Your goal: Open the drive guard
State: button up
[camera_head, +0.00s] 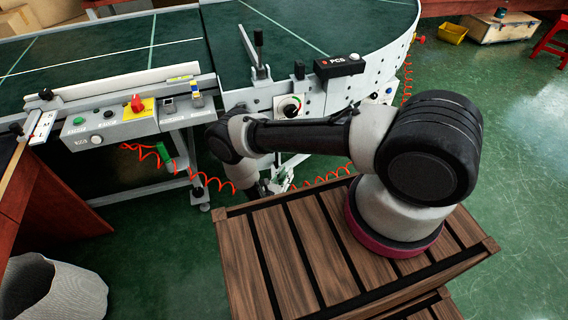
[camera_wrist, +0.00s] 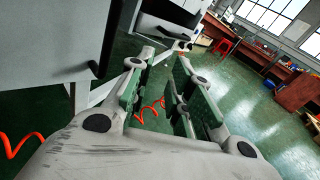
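In the wrist view, a light grey box-like panel (camera_wrist: 45,45) fills the upper left, with a black bar handle (camera_wrist: 107,42) along its right side. It may be the drive guard; no label shows. My gripper (camera_wrist: 163,68) is open, its two fingers apart with nothing between them. The handle is left of the fingers and apart from them. In the head view, my gripper (camera_head: 268,188) hangs low beside the conveyor's underframe, largely hidden by my arm. I cannot pick out the guard in the head view.
The curved conveyor (camera_head: 330,25) with its perforated side plate stands behind my arm. A control box (camera_head: 110,122) with a red switch is at left. Orange coiled hoses (camera_head: 215,183) hang beneath the conveyor.

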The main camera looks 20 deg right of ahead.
aim_at(277, 166)
jog(key=w+a+r+n+t+y, duration=0.1)
jog(key=w+a+r+t+y, duration=0.15)
jog(key=a, duration=0.25)
jog(key=x, duration=0.8)
jog(key=shift+w+a+f, duration=0.1)
jog(key=shift+f, duration=0.25)
grip_shut()
